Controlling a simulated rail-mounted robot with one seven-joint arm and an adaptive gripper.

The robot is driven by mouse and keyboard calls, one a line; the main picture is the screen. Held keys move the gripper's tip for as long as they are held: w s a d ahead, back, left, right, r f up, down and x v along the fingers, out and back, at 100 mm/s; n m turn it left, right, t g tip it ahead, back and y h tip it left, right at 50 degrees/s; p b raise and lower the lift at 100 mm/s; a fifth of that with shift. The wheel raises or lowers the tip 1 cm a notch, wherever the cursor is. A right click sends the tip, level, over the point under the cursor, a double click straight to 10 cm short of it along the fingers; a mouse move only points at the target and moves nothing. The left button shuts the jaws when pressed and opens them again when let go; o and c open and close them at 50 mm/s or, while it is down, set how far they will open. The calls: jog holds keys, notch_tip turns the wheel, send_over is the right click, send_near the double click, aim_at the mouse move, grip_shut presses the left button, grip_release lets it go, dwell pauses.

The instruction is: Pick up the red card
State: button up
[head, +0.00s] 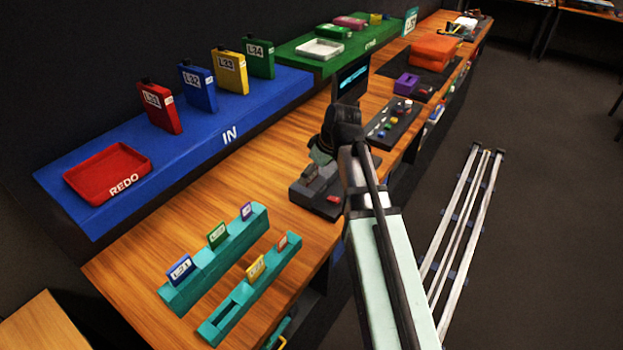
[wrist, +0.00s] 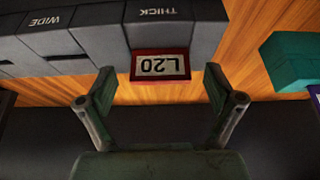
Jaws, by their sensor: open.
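A red card (wrist: 160,77) with a white "L20" label shows upside down in the wrist view, at the near edge of a dark grey block (wrist: 98,43). My gripper (wrist: 159,84) is open, with one finger on each side of the card and a visible gap on both sides. It is empty. In the head view my gripper (head: 320,157) hangs over the dark grey device (head: 308,192), and a small red patch (head: 333,199) shows at the device's front edge. How far the fingertips are from the card in depth I cannot tell.
Teal racks (head: 250,226) with small coloured cards stand on the wooden bench to the left. One teal rack end (wrist: 290,62) shows at the right in the wrist view. A button panel (head: 390,124) and a dark screen (head: 351,80) stand close by.

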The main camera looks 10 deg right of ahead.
jog(key=shift+w+a+f, duration=0.2)
jog(key=shift+f, duration=0.4)
jog(key=c, duration=1.3)
jog(key=shift+o, duration=0.2)
jog(key=shift+r, duration=0.1)
